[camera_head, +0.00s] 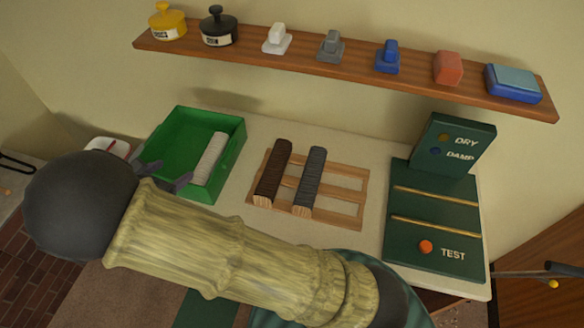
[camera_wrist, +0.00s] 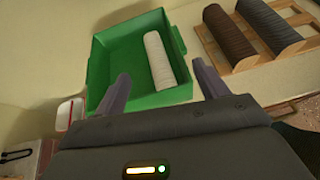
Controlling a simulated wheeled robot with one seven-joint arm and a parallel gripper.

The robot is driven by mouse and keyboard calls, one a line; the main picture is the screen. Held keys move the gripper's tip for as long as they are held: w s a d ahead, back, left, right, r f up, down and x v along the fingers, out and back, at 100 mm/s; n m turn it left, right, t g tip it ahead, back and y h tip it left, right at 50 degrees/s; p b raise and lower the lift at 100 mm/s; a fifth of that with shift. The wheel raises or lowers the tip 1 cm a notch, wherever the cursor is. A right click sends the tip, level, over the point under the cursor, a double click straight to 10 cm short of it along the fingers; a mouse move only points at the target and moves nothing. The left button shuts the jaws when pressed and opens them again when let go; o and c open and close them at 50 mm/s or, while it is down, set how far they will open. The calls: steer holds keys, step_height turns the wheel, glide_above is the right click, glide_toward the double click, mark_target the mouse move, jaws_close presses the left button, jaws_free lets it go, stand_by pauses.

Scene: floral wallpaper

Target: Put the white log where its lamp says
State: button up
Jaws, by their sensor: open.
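The white log (camera_head: 210,158) lies in the green tray (camera_head: 238,150), along its right side; it also shows in the wrist view (camera_wrist: 158,62). My gripper (camera_head: 166,176) is open and empty at the tray's near left side. In the wrist view the log lies between my spread fingers (camera_wrist: 160,72), beyond their tips and not touching them. The dark green tester (camera_head: 404,240) at the right has a DRY lamp (camera_head: 442,137), dull amber, and a DAMP lamp (camera_head: 436,152), dark blue. Neither looks clearly lit. An orange TEST button (camera_head: 425,247) sits at its front.
A brown log (camera_head: 273,172) and a dark grey log (camera_head: 310,180) lie on a wooden slatted rack (camera_head: 346,185), whose right part is free. A shelf (camera_head: 290,58) with jars, stamp-like blocks and a blue box hangs above. A red-and-white container (camera_head: 108,146) stands left of the tray.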

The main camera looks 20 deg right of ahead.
steer(key=s+d+m+g+y, duration=0.1)
steer(key=s+d+m+g, duration=0.1)
steer(key=d+m+g, duration=1.2)
steer(key=s+d+r+m+t+y, duration=0.2)
steer(key=s+d+m+t+y, duration=0.1)
steer(key=d+m, duration=0.4)
steer(key=s+d+r+m+t+y, duration=0.2)
steer(key=s+d+m, duration=0.4)
steer(key=d, duration=0.5)
steer(key=shift+s+m+t+y, duration=0.15)
steer(key=shift+m+t+y, duration=0.45)
steer(key=shift+m, duration=0.1)
